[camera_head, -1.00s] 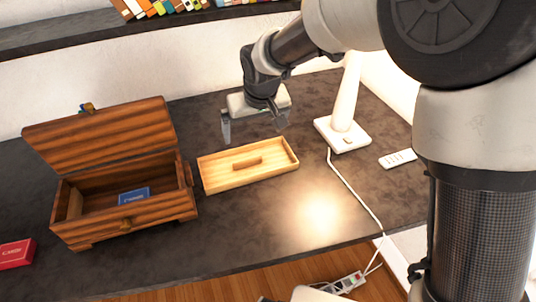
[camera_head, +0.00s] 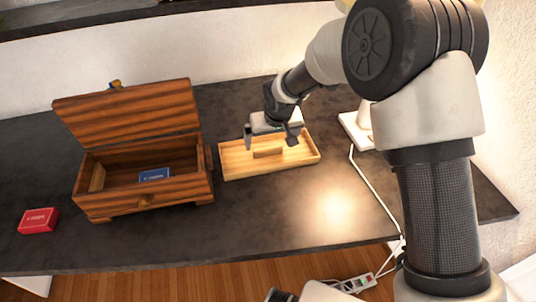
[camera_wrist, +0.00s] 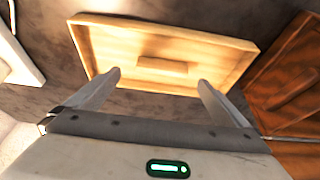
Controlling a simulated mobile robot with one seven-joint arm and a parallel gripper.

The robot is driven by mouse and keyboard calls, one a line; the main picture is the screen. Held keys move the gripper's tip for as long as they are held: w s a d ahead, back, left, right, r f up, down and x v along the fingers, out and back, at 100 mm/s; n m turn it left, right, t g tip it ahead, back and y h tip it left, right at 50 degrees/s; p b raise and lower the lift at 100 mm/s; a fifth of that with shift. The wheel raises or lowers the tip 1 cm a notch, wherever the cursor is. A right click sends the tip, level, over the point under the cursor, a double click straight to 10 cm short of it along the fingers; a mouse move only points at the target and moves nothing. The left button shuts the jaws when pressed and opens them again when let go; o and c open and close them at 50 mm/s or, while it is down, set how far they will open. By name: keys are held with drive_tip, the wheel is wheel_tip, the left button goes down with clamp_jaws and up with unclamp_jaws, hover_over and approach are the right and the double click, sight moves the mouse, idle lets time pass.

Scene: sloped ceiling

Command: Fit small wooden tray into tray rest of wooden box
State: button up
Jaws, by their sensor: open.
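The small wooden tray (camera_head: 238,168) is pale, shallow and rectangular, with a raised handle block (camera_head: 268,153) in its middle. It lies flat on the dark table, right of the wooden box. The wooden box (camera_head: 180,190) is reddish brown, with its lid (camera_head: 128,113) tilted open; a blue card pack (camera_head: 155,175) lies inside. The tray rest cannot be made out. My gripper (camera_head: 269,138) is open and empty above the tray. In the wrist view, the fingers (camera_wrist: 158,80) spread to either side of the handle (camera_wrist: 162,68), apparently above it; contact cannot be told.
A red card pack (camera_head: 38,220) lies left of the box. A white lamp base (camera_head: 356,130) stands right of the tray, its cord (camera_head: 370,190) running over the table's front edge. The table between tray and front edge (camera_head: 250,215) is clear.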

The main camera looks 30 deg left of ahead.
sight(268, 148)
drive_tip(key=x, duration=0.5)
drive_tip(key=shift+s, duration=0.3)
drive_tip(key=c, duration=1.4)
drive_tip(key=shift+r, duration=0.1)
